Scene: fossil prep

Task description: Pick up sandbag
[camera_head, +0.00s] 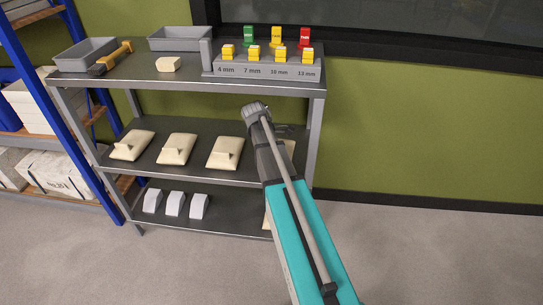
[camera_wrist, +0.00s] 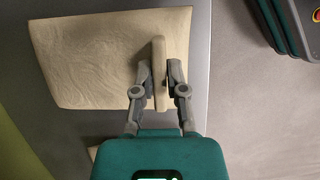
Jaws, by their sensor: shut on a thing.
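In the wrist view a cream sandbag (camera_wrist: 95,60) with a wrinkled top lies on a grey surface. Its upright tab (camera_wrist: 159,62) stands between the two fingers of my gripper (camera_wrist: 159,77), which is shut on it. In the head view, cream sandbags lie in a row on the middle shelf: a left one (camera_head: 130,146), a middle one (camera_head: 176,149) and a right one (camera_head: 225,153). My gripper's fingers are not clear in the head view.
The grey rack (camera_head: 185,182) has a top shelf with grey bins (camera_head: 86,54), a yellow-handled tool (camera_head: 112,58), a cream block (camera_head: 168,64) and a labelled stand (camera_head: 262,71) with coloured pieces. White blocks (camera_head: 175,204) stand on the bottom shelf. Open floor lies in front and right.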

